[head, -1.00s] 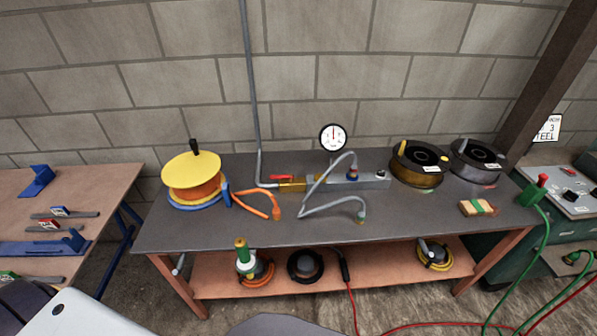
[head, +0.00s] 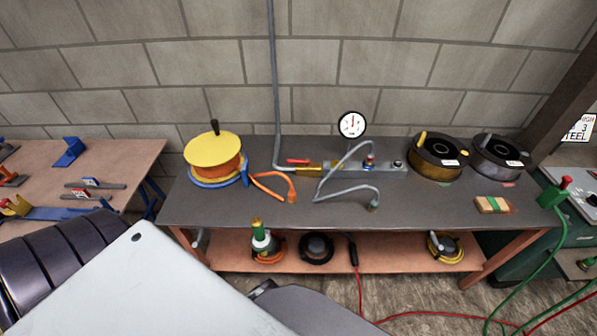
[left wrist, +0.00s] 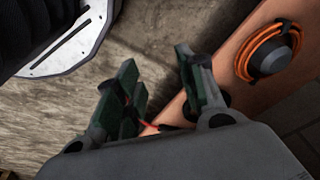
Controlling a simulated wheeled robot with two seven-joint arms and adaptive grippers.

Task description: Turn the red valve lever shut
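The red valve lever (head: 298,161) sits on top of a brass valve body (head: 309,168) at the back of the grey workbench. The lever lies along the pipe line, roughly level. A grey pipe (head: 275,90) runs down the wall into the valve's left side, and a silver manifold (head: 345,168) continues to its right. In the left wrist view my left gripper (left wrist: 160,95) is open and empty, above the floor beside the bench's lower shelf, well away from the lever. My right gripper is in neither view.
A round gauge (head: 352,124) stands behind the manifold. A yellow-topped reel (head: 213,155) with an orange hose stands left of the valve. Grey hoses (head: 345,190) lie in front of the manifold. Black-topped reels (head: 437,158) stand at right. The bench's front middle (head: 260,210) is clear.

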